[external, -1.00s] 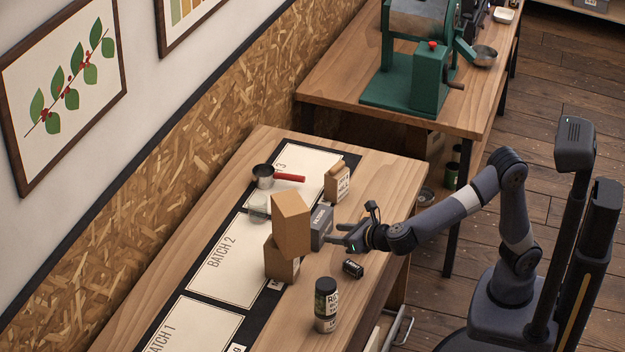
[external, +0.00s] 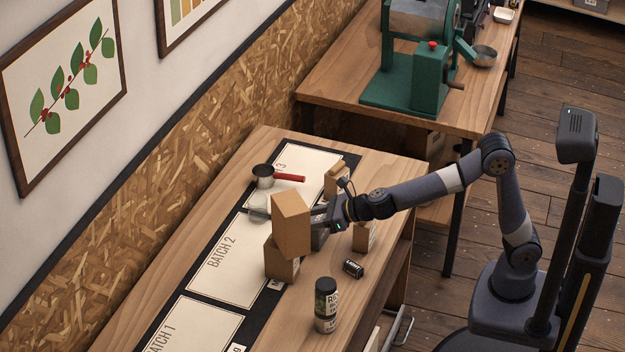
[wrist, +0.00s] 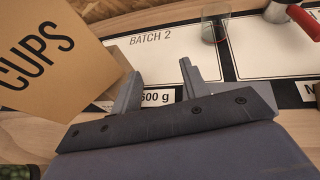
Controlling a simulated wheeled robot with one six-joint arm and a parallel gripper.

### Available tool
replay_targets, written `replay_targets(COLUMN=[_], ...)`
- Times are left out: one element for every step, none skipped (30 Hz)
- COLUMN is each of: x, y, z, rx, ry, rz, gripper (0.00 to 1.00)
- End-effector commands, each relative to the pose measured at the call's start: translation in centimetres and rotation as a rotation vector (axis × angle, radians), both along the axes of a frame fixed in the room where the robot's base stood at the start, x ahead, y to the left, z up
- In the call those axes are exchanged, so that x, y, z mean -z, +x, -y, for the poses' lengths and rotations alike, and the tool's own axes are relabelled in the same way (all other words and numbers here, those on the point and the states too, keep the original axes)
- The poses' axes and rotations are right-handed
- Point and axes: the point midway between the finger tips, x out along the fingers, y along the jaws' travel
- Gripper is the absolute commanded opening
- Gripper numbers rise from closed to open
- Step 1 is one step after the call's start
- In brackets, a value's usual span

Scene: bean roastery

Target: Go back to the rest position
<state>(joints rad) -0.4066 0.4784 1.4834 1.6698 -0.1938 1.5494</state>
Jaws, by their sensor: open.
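My gripper (external: 322,213) is open and empty, raised above the near side of the workbench, just right of the upper cardboard box. In the wrist view its two fingers (wrist: 160,80) stand apart with nothing between them. The upper cardboard box (external: 291,224), marked CUPS in the wrist view (wrist: 45,50), sits askew on a lower cardboard box (external: 281,262). It looks very close to the left finger; I cannot tell if they touch.
A red-handled scoop (external: 265,177) and a glass (external: 258,208) are farther back. A green roaster (external: 430,75) occupies the other table.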

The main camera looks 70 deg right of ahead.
Motion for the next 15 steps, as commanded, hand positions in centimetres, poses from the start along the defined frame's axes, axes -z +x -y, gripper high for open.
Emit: replay_targets(x=[-0.1,-0.1,-0.1,-0.1,-0.1,-0.1,-0.1,-0.1,-0.1,-0.1,-0.1,-0.1,-0.1,-0.1,-0.1], y=[0.4,0.5,0.7,0.8,0.9,1.1,1.2,1.3,1.4,1.5,1.6,1.7,1.7,1.8,1.9], z=[0.4,0.5,0.7,0.9,1.0,1.2,1.3,1.5,1.7,1.8,2.0,2.2,2.3,2.5,2.8], rx=[-0.019,-0.032,-0.05,-0.063,-0.078,-0.095,-0.109,-0.123,-0.141,-0.155,-0.168,-0.186,-0.2,-0.215,-0.232], ry=[-0.001,-0.002,-0.002,-0.003,-0.002,-0.002,-0.004,-0.006,-0.005,-0.005,-0.005,-0.006,-0.006,-0.007,-0.007], rz=[-0.001,-0.001,-0.001,-0.001,-0.001,-0.002,-0.002,-0.001,-0.001,-0.002,-0.002,-0.001,0.0,0.0,0.0], gripper=[0.43,0.43,0.43,0.43,0.43,0.43,0.43,0.43,0.43,0.43,0.43,0.43,0.43,0.43,0.43])
